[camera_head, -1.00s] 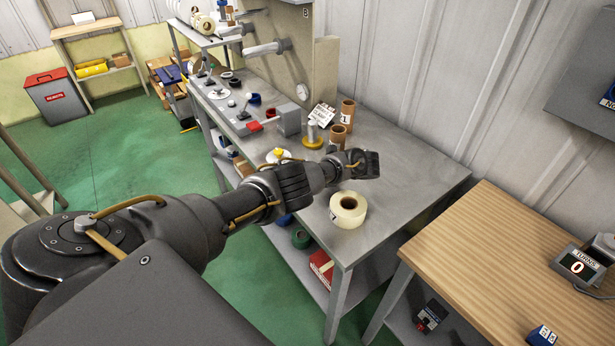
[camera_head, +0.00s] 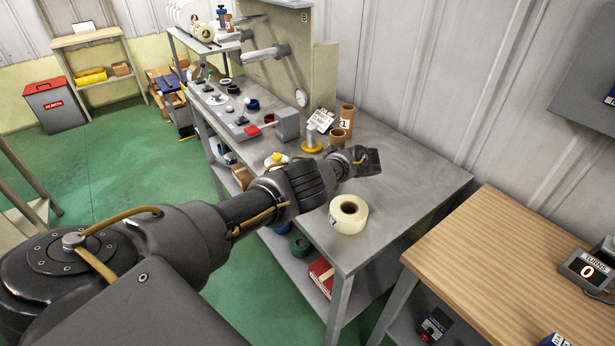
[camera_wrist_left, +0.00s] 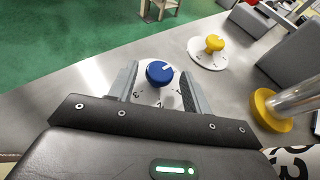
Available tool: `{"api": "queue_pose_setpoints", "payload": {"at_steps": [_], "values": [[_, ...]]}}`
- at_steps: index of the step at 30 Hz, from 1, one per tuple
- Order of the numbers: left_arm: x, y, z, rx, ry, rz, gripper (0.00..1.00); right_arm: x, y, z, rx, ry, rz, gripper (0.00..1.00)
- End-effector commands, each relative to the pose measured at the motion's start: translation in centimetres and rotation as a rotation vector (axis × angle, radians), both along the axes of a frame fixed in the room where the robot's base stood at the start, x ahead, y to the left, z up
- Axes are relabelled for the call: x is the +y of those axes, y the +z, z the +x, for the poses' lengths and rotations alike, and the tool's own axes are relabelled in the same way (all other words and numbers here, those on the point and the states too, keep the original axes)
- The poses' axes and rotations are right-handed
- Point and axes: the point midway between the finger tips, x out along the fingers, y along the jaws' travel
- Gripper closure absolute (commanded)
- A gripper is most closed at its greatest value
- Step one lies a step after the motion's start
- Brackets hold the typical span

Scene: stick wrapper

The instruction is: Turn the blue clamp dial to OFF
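The blue clamp dial (camera_wrist_left: 158,72) is a round knob on a white plate with dark marks in the left wrist view. A white pointer mark on its top faces up and right. My left gripper (camera_wrist_left: 160,69) is open, with one finger on each side of the knob; I cannot tell whether they touch it. No OFF lettering is readable. My right gripper is not in view.
A yellow dial (camera_wrist_left: 214,42) on a white plate sits beyond the blue one. A metal post with a yellow base (camera_wrist_left: 272,108) stands at the right. A tape roll (camera_head: 348,213) and cardboard tubes (camera_head: 346,118) are on the bench. A wooden table (camera_head: 500,260) holds a counter reading 0.

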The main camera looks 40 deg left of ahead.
Motion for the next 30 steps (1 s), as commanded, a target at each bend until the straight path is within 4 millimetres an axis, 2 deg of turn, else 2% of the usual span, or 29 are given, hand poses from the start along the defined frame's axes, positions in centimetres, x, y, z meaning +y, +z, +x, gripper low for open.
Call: {"api": "queue_pose_setpoints", "payload": {"at_steps": [11, 20, 24, 30], "values": [[-0.5, 0.0, 0.3, -0.001, -0.002, -0.001, 0.47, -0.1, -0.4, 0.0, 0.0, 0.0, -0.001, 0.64], [-4.5, 1.3, 2.4, -0.002, -0.004, 0.0, 0.47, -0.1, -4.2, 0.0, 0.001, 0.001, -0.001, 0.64], [-5.4, 1.9, 2.9, -0.001, -0.002, -0.001, 0.47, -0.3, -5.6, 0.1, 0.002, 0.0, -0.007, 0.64], [-6.1, 2.6, 3.2, 0.0, -0.001, 0.0, 0.47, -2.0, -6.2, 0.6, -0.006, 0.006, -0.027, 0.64]]}}
